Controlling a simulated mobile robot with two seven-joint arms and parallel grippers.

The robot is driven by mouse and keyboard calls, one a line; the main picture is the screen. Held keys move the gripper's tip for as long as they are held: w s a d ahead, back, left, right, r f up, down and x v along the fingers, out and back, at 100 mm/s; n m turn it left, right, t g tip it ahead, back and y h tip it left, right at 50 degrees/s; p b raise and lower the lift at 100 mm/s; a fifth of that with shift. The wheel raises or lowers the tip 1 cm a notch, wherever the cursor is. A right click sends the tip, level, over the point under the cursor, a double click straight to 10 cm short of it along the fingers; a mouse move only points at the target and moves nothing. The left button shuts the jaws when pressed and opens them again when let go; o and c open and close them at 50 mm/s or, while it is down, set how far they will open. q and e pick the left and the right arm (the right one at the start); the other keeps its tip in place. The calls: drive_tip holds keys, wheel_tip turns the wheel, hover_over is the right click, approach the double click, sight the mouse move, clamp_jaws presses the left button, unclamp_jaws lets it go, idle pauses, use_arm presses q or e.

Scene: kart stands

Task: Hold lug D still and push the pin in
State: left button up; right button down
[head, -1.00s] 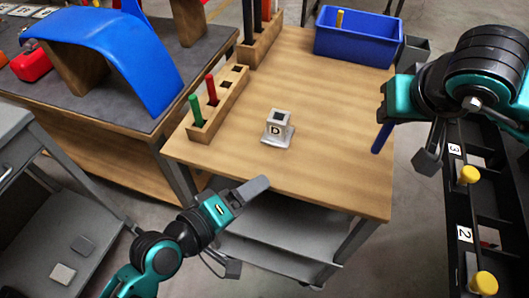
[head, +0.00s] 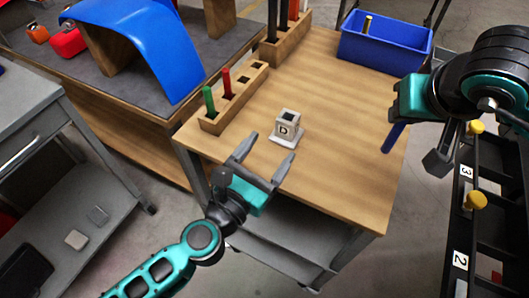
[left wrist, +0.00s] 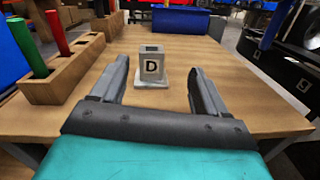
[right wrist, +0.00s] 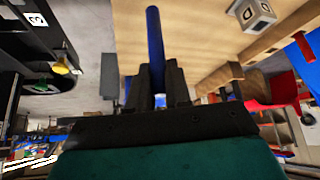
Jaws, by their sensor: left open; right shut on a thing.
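Lug D (head: 287,128) is a small pale grey block with a square socket in its top and a "D" on its front. It stands upright on a base plate on the wooden table. My left gripper (head: 264,164) is open and empty in front of it; in the left wrist view lug D (left wrist: 152,66) stands beyond and between the fingers (left wrist: 158,85), apart from them. My right gripper (right wrist: 160,85) is shut on a blue pin (right wrist: 155,40), off the table's right side. The pin also shows in the head view (head: 394,137); the right fingertips are partly hidden there.
A wooden rack (head: 238,99) with a green pin (head: 208,99) and a red pin (head: 227,80) stands at the table's left edge. A blue bin (head: 385,43) is at the back right. The tabletop right of the lug is clear.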

sight(284, 124)
use_arm(q)
drive_tip(key=shift+w+a+f+n+y, duration=0.25)
drive_tip(key=shift+f+n+y, duration=0.25)
drive_tip(key=shift+n, duration=0.5)
drive_tip(key=shift+w+d, duration=0.1)
drive_tip(key=shift+w, duration=0.2)
drive_tip(key=x, duration=1.1)
drive_tip(key=shift+w, duration=0.1)
use_arm(e)
drive_tip(key=shift+r, duration=0.25)
use_arm(q)
drive_tip(key=c, duration=1.3)
drive_tip(key=shift+o, duration=0.2)
